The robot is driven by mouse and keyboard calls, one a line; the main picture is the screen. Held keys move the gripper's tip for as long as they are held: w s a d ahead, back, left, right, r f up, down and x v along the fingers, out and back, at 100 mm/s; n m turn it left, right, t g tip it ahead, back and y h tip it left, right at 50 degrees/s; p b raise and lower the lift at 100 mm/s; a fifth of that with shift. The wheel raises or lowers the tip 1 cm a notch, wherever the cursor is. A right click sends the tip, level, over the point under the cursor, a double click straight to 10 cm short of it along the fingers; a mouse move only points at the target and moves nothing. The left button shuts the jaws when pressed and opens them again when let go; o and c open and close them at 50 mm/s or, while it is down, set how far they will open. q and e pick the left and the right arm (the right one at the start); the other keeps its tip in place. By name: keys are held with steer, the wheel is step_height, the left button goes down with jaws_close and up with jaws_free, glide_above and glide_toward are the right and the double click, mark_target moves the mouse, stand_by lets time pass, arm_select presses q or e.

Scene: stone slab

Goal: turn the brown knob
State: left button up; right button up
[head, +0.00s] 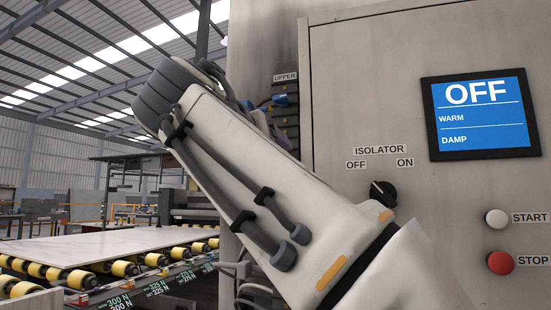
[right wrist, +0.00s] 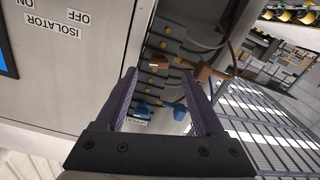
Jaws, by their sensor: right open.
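In the right wrist view a small brown piece (right wrist: 158,62) sits on a column of dark blocks and appears between my right fingertips. A larger brown piece (right wrist: 207,72), with a cable near it, lies just beyond the right-hand finger. I cannot tell which of them is the knob. My right gripper (right wrist: 158,73) is open and empty, its purple fingers pointing at the column. I cannot tell whether it touches anything. In the head view my right arm crosses the middle and hides its gripper and most of the column. My left gripper is not in view.
Blue pieces (right wrist: 145,109) sit near the column's UPPER label (head: 285,77). The grey cabinet (head: 334,95) carries a black isolator switch (head: 383,193), an OFF screen (head: 481,115), a white start button (head: 497,218) and a red stop button (head: 500,263). A roller conveyor (head: 75,276) with a slab stands left.

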steer(key=v, duration=0.4)
stand_by(0.4)
step_height(320, 180, down, 27)
steer(key=w+a+n+g+y, duration=0.2)
steer(key=n+g+y, duration=0.3)
steer(key=n+g, duration=0.3)
steer(key=s+d+f+g+y, duration=0.1)
steer(key=s+d+f+g, duration=0.2)
steer(key=s+f, duration=0.6)
steer(key=s+d+f+g, duration=0.35)
steer(key=s+f, duration=0.25)
steer(key=f, duration=0.5)
steer(key=s+d+f+g+y, duration=0.1)
steer(key=s+d+f+g, duration=0.25)
steer(key=s+f, duration=0.55)
step_height(320, 180, up, 19)
steer(key=p, duration=2)
steer(key=shift+w+f+t, duration=0.2)
steer(key=shift+w+t, duration=0.05)
steer(key=shift+t, duration=0.15)
